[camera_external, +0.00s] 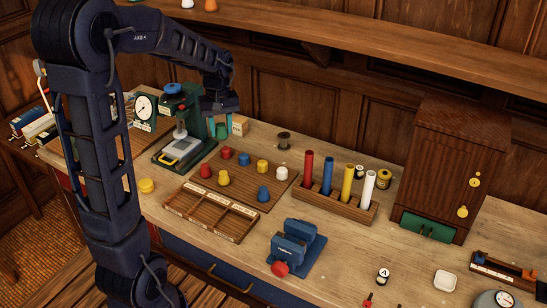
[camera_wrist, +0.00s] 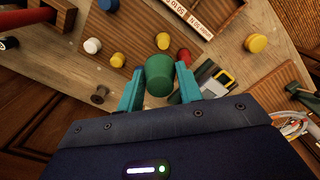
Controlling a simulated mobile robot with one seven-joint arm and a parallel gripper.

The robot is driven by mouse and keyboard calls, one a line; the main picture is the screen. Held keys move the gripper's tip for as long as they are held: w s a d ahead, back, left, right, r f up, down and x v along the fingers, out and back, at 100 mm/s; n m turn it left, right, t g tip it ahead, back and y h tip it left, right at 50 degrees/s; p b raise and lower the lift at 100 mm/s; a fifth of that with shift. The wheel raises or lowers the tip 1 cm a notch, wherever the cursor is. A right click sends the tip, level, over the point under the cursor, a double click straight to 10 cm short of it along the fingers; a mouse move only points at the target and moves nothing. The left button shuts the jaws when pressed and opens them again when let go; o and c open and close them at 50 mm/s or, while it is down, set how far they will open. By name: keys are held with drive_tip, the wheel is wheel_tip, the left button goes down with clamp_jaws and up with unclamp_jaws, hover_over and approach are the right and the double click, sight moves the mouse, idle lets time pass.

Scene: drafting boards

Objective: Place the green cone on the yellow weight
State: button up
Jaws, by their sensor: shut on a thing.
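My gripper (camera_external: 220,127) hangs at the back of the bench, just right of the green press. In the wrist view its teal fingers (camera_wrist: 160,88) are shut on the green cone (camera_wrist: 159,74), which is held between them. In the external view the cone is hard to tell from the fingers. A squat yellow weight (camera_external: 147,186) stands alone on the bench at the left; it also shows in the wrist view (camera_wrist: 256,43), apart from the gripper. Two smaller yellow pieces (camera_external: 262,165) (camera_external: 223,178) stand on the wooden board. Which yellow piece is the weight is not certain.
The green press (camera_external: 199,118) stands close to my gripper. The wooden board (camera_external: 243,188) holds several coloured pieces, with a divided tray (camera_external: 208,214) before it. A rack of coloured tubes (camera_external: 335,201) and a brown cabinet (camera_external: 447,165) stand to the right.

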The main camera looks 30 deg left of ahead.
drive_tip(key=s+a+r+n, duration=0.1)
drive_tip(key=s+a+n, duration=0.35)
drive_tip(key=a, duration=0.85)
drive_tip(key=n, duration=0.4)
hover_over(145, 182)
wheel_tip(145, 182, down, 19)
drive_tip(key=shift+f, duration=0.15)
drive_tip(key=o, duration=1)
drive_tip(key=shift+d+r, duration=0.1)
drive_tip(key=shift+r, duration=6.1)
